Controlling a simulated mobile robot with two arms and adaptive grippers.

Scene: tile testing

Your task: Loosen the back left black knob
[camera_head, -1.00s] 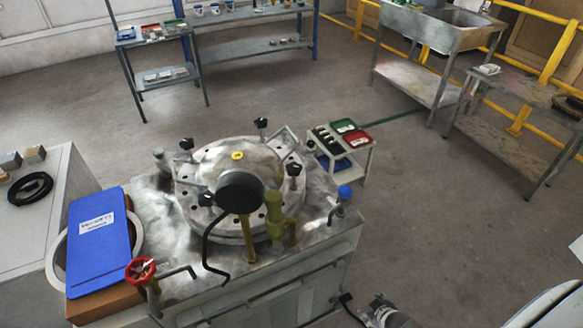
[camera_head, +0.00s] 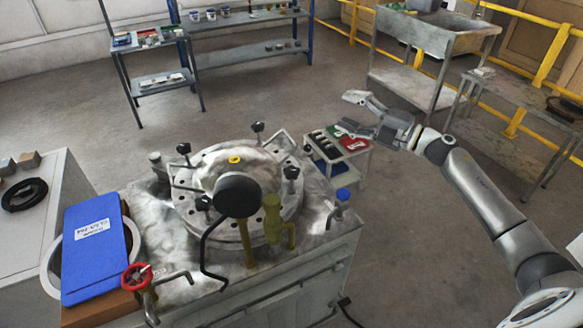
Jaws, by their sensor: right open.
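The round metal lid (camera_head: 207,166) sits on the steel test machine (camera_head: 170,250), with several black knobs around its rim. The back left black knob (camera_head: 184,149) stands upright at the lid's upper left. Another black knob (camera_head: 258,128) is at the back right, one (camera_head: 291,173) at the right and one (camera_head: 203,203) at the front left, partly behind the black round gauge (camera_head: 237,195). My right gripper (camera_head: 348,112) is open and empty, above the small cart, right of the lid and well apart from the knobs. My left gripper does not show.
A small cart (camera_head: 362,160) with red and green trays stands right of the machine. A blue clipboard (camera_head: 97,250) and a red valve wheel (camera_head: 136,276) are at the machine's front left. Shelves stand behind.

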